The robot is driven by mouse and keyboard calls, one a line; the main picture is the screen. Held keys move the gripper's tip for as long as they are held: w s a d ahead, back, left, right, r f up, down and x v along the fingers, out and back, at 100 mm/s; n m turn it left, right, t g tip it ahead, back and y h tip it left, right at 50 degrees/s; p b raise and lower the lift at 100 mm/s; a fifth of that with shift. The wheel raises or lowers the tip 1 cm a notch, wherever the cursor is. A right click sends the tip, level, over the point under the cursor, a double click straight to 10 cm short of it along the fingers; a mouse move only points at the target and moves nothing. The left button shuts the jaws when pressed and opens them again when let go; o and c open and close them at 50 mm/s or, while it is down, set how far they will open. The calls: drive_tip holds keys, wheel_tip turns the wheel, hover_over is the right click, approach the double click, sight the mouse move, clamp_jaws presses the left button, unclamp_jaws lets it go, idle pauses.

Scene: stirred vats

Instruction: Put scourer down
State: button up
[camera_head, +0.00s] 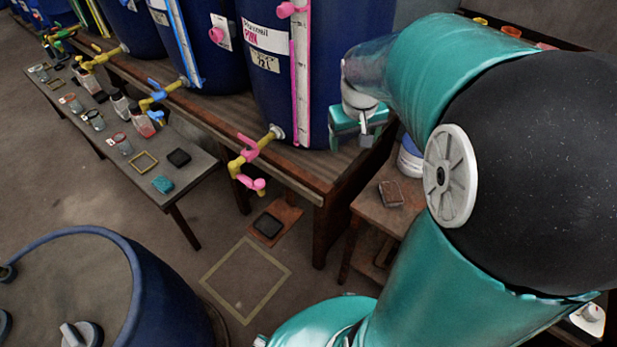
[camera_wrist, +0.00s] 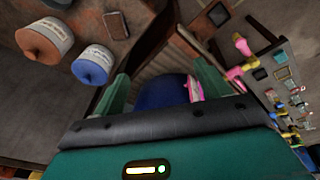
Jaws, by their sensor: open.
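My gripper (camera_head: 362,126) is open, beside the front of the vat with the pink tap. In the wrist view my gripper (camera_wrist: 157,92) shows its two green fingers apart, with nothing held between them. A small brown-grey pad (camera_head: 391,193), which looks like the scourer, lies flat on a low wooden stand (camera_head: 368,207) below and right of my gripper. The same pad shows in the wrist view (camera_wrist: 115,25), apart from the fingers. A teal pad (camera_head: 163,184) lies on the long bench; I cannot tell for certain which pad is the scourer.
Blue vats (camera_head: 265,85) stand on a wooden platform (camera_head: 310,180); a pink-and-yellow tap (camera_head: 250,160) juts out. A yellow square outline (camera_head: 245,280) marks clear floor.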

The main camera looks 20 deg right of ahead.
drive_tip(key=s+a+r+n+t, duration=0.1)
drive_tip(key=s+a+r, duration=0.3)
drive_tip(key=s+a, duration=0.2)
drive_tip(key=s+a+r+n+t+y, duration=0.1)
drive_tip(key=s+a+r, duration=0.3)
drive_tip(key=a, duration=0.7)
drive_tip(key=s+t, duration=0.1)
drive_tip(key=s, duration=0.1)
drive_tip(key=shift+s+y, duration=0.3)
drive_tip(key=shift+d, duration=0.1)
